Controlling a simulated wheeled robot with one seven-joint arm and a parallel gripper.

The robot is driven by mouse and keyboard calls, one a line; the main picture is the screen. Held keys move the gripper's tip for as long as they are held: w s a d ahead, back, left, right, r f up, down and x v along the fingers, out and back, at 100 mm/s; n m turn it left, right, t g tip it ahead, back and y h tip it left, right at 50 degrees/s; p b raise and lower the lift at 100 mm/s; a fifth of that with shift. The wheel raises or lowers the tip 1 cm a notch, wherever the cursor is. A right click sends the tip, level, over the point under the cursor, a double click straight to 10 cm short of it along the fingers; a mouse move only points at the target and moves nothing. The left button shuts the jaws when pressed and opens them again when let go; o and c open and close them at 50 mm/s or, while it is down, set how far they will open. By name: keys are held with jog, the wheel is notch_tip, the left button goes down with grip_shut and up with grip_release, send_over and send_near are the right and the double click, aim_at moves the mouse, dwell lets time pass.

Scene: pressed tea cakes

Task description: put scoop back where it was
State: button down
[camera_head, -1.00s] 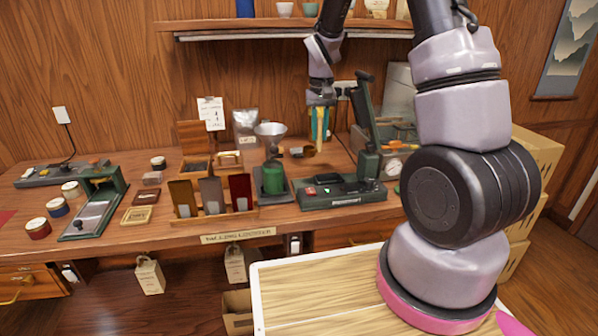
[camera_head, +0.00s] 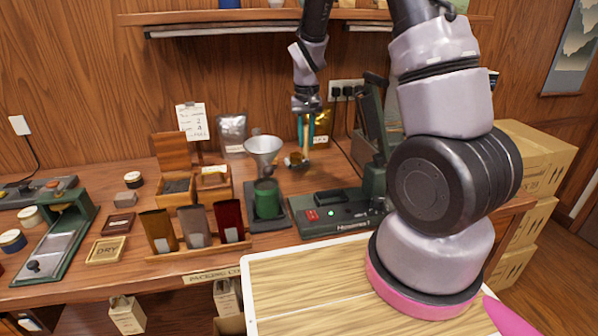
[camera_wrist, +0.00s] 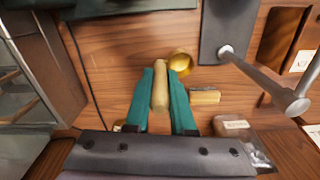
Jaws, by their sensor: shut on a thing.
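The scoop has a pale wooden handle and a brass bowl (camera_head: 296,160). In the wrist view the handle (camera_wrist: 160,90) stands between the two teal fingers of my gripper (camera_wrist: 161,78), and the brass bowl (camera_wrist: 181,62) shows just past the fingertips. My gripper (camera_head: 306,142) is shut on the handle and points down over the back of the bench, right of the funnel (camera_head: 263,150). I cannot tell whether the bowl touches the bench.
A green press (camera_head: 266,198) stands under the funnel. A green sealer (camera_head: 335,212) is to its right. An open wooden box of dark tea (camera_head: 177,186) and a small wooden box (camera_head: 212,180) are left. Upright pouches (camera_head: 229,220) stand in front. Cartons (camera_head: 530,160) are stacked right.

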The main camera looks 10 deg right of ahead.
aim_at(307, 126)
notch_tip(307, 126, down, 8)
jog(key=shift+f, duration=0.1)
dwell(0.4)
jog(key=c, duration=0.8)
grip_release()
jog(key=shift+o, duration=0.2)
notch_tip(307, 126, up, 12)
jog(key=shift+s+r, duration=0.1)
jog(key=s+d+r+m+t+y, duration=0.2)
jog(key=s+r+t, duration=0.5)
jog(key=s+r, duration=1.5)
notch_tip(307, 126, up, 2)
jog(key=shift+d+r, duration=0.25)
jog(key=shift+d, duration=0.15)
